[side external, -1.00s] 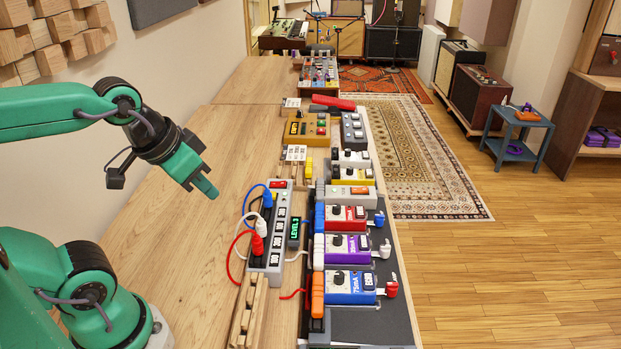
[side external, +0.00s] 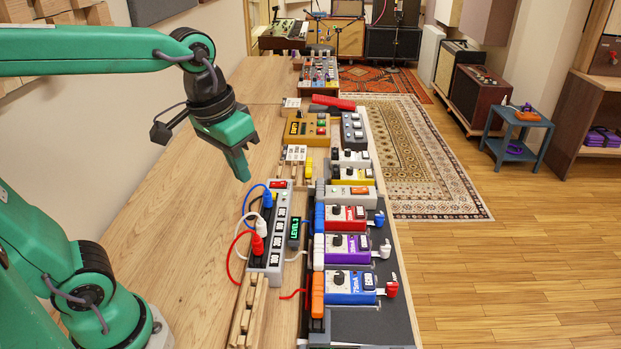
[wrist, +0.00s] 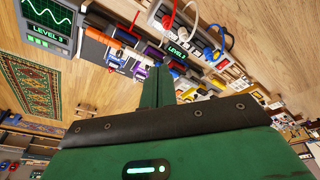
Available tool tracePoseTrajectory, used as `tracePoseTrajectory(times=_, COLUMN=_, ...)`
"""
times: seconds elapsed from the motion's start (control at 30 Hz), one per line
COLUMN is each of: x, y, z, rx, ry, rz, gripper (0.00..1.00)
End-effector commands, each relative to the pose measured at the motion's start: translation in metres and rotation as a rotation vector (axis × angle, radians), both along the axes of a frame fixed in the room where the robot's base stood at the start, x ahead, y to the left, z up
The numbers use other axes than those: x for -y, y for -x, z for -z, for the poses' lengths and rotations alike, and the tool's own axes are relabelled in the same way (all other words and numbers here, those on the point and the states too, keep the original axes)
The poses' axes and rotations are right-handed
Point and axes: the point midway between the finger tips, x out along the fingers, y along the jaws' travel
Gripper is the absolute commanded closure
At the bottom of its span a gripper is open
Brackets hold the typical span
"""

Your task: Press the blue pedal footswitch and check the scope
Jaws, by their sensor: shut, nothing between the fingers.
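The blue pedal (side external: 350,287), marked 75mA, sits nearest the camera in the row of pedals on the dark board in the side external view. It has a black knob, an orange plug block at its left and a red plug at its right. My gripper (side external: 241,172) is shut and empty, pointing down above the wooden bench, apart from the pedals. In the wrist view its green fingers (wrist: 156,86) are together. The scope (wrist: 48,22) shows a green wave and LEVEL 3 at the top left of the wrist view. I cannot make it out in the side view.
A grey power strip (side external: 270,245) with blue, white and red plugs lies left of the pedals, beside a small green-lit display (side external: 293,229). Purple (side external: 347,251) and red (side external: 345,217) pedals sit behind the blue one. The bench's left part (side external: 190,240) is clear.

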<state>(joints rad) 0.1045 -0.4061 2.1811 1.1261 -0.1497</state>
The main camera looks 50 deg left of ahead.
Motion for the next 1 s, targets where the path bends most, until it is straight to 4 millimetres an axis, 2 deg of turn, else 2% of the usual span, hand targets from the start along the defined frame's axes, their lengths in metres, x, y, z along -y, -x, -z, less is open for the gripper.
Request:
tracePoseTrajectory(times=0.53, x=0.039, y=-0.055, z=-0.003, rx=-0.236, ry=-0.02, rz=-0.04, gripper=1.0)
tracePoseTrajectory(times=1.0, x=0.081, y=-0.098, z=0.013, rx=-0.425, ry=-0.078, rz=-0.081, gripper=1.0)
